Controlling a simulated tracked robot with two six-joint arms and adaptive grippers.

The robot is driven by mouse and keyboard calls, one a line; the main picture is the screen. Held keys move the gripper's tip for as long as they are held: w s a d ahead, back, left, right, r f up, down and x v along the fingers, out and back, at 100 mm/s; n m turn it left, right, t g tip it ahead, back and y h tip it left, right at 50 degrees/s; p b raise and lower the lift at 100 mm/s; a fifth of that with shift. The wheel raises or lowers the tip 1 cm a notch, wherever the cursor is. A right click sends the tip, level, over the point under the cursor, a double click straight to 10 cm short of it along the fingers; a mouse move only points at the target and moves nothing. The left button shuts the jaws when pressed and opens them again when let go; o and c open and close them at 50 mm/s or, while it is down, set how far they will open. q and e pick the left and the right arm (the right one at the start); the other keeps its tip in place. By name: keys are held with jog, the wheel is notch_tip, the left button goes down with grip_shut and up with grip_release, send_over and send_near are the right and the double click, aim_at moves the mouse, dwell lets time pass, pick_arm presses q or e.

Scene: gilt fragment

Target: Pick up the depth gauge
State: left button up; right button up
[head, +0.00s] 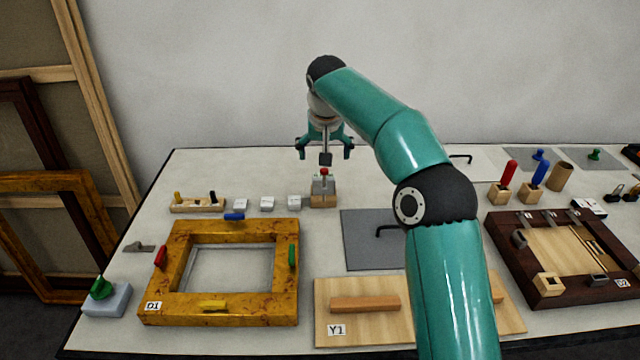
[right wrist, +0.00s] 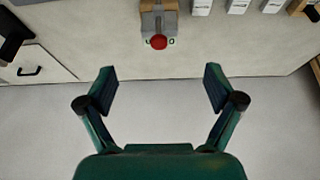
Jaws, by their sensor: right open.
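A small grey metal piece with a red knob, which looks like the depth gauge (head: 323,184), sits upright in a light wooden block (head: 323,201) at the back middle of the table. In the right wrist view the gauge (right wrist: 158,24) is at the top centre, its red knob towards the gripper. My right gripper (head: 325,150) is open and empty, above the gauge and apart from it. In the right wrist view its two fingers (right wrist: 160,78) are spread wide, with the gauge beyond them. My left gripper is not in view.
White labelled blocks (head: 268,204) stand left of the gauge, beside a wooden rack (head: 197,205). A gilt frame (head: 160,308) lies at the front left. A grey mat (head: 362,250) with a black hook lies right of the gauge. A dark wooden tray (head: 515,275) is at right.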

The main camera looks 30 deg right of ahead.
send_over(324, 188)
jog(key=w, duration=0.2)
jog(key=f, duration=0.6)
jog(key=shift+s+d+f, duration=0.15)
jog(key=shift+s+d, duration=0.1)
jog(key=shift+s+p+x, duration=0.15)
jog(key=shift+p+x, duration=0.1)
jog(key=shift+x, duration=1.25)
jog(key=shift+s+p+x, duration=0.1)
jog(key=shift+p+x, duration=0.15)
jog(key=shift+x, duration=1.2)
jog(key=shift+d, duration=0.1)
jog(key=c, duration=1.2)
jog(key=shift+c, duration=0.6)
